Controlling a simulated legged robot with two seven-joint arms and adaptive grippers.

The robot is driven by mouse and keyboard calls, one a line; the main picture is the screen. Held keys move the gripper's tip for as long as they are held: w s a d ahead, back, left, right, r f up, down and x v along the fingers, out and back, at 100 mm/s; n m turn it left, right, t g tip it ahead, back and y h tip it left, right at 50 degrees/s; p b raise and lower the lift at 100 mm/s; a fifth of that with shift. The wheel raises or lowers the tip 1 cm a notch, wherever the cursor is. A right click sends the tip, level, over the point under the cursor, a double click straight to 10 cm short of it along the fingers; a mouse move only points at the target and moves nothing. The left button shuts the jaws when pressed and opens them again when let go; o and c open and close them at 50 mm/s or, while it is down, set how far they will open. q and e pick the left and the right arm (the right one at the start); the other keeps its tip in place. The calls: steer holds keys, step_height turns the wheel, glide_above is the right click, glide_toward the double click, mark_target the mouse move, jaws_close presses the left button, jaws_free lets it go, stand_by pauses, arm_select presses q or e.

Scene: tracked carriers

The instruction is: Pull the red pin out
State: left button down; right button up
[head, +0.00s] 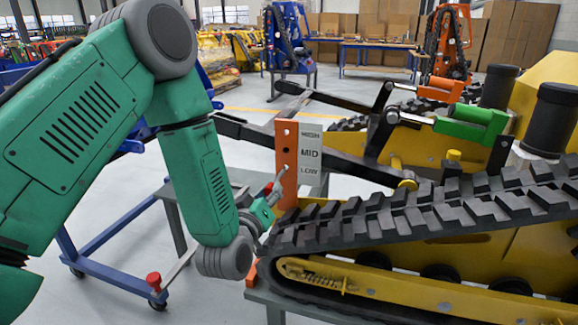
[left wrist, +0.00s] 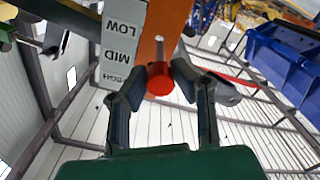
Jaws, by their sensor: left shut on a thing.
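The red pin (left wrist: 160,80) shows in the left wrist view as a round red head with a grey shank running toward the upright orange plate (left wrist: 165,25). My left gripper (left wrist: 160,75) is shut on the pin's head, one finger on each side. In the head view the left gripper (head: 276,190) is at the lower part of the orange plate (head: 287,150), near the LOW mark, and largely hides the pin. A grey label (head: 310,152) beside the plate reads HIGH, MID, LOW. How deep the shank sits in the plate cannot be told. My right gripper is not in view.
A yellow carrier with a black rubber track (head: 400,215) stands close on the right. Black linkage arms and a green cylinder (head: 470,125) are above it. A blue-framed cart (head: 115,275) stands behind my left arm. Open floor lies beyond.

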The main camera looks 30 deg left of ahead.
arm_select(q)
steer(key=shift+v, duration=1.75)
